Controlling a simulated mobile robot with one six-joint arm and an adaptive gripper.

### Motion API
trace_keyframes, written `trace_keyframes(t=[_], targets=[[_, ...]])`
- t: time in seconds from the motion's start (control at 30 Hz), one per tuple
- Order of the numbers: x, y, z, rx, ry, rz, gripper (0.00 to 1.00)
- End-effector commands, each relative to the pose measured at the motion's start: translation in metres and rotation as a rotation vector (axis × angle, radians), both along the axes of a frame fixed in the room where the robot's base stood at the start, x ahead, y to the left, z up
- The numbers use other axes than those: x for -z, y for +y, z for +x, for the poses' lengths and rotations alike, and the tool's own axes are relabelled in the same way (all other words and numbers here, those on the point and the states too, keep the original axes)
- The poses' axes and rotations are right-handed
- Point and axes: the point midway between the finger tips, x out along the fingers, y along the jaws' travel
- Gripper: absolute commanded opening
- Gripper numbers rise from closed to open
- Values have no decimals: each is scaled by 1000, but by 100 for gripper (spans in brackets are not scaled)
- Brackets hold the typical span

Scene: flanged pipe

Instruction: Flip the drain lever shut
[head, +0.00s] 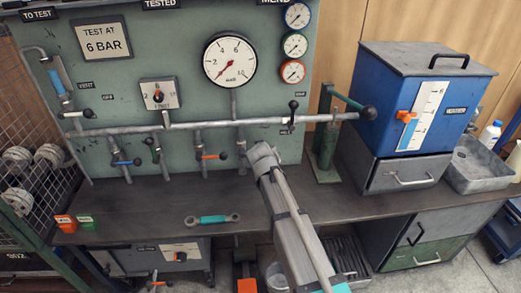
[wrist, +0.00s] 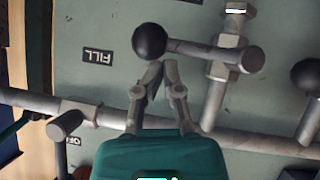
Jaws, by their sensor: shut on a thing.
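The lever at my gripper, which I take to be the drain lever (wrist: 195,50), has a grey arm and a black ball end. It lies crosswise to its short stub pipe (wrist: 217,100) in the wrist view. My gripper (wrist: 158,68) is shut on the lever arm, with its fingertips close together beside the black ball. In the head view my gripper (head: 262,152) is at the panel, just below the long horizontal pipe, and hides most of this lever. I cannot read a drain label. A FILL label (wrist: 98,57) shows upside down beside the ball.
The long grey pipe (head: 190,125) crosses the panel close to my fingers. A neighbouring lever with an orange sleeve (head: 211,156) is to the left. A black-knobbed lever (head: 293,106) stands above right. A green hand pump (head: 327,145) and blue tank (head: 410,95) are further right.

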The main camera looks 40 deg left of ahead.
Motion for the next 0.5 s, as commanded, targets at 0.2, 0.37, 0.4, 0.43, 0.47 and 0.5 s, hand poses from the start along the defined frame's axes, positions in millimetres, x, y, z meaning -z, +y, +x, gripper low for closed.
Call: trace_keyframes(t=[0.2,0.37,0.4,0.43,0.47,0.5], targets=[[7,6,-11,-15,4,0,0],[9,9,-15,-20,6,-2,0],[9,9,-15,-20,7,-2,0],[9,9,-16,-22,7,-2,0],[9,10,-16,-22,7,-2,0],[9,10,-17,-23,7,-2,0]])
